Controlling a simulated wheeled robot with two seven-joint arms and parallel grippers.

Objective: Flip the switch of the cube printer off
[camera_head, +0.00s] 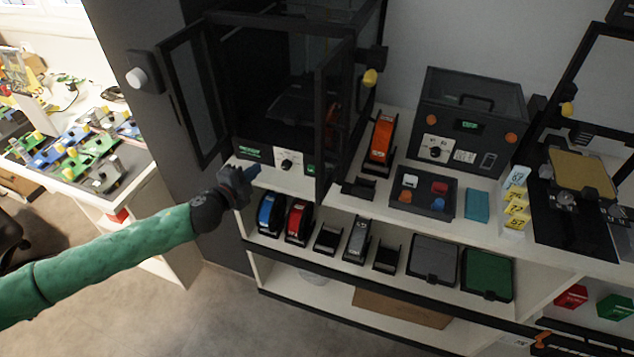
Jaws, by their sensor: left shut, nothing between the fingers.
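The cube printer (285,110) is a black-framed box at the back left of the white shelf unit, with its door panels swung open. Its lower front panel carries a white plate with a black knob (287,164) and a small green switch (311,169) to the right of the knob. My left gripper (246,178) is at the end of the green arm, in front of the printer's lower left corner. It is shut and empty, left of the knob and switch. Whether it touches the printer cannot be told. My right gripper is not in view.
An open door panel (320,135) stands out just right of the switch. Another door panel (190,95) stands open at the left. A dark control box (470,120), a parts tray (422,192) and a flat-bed printer (580,190) stand to the right.

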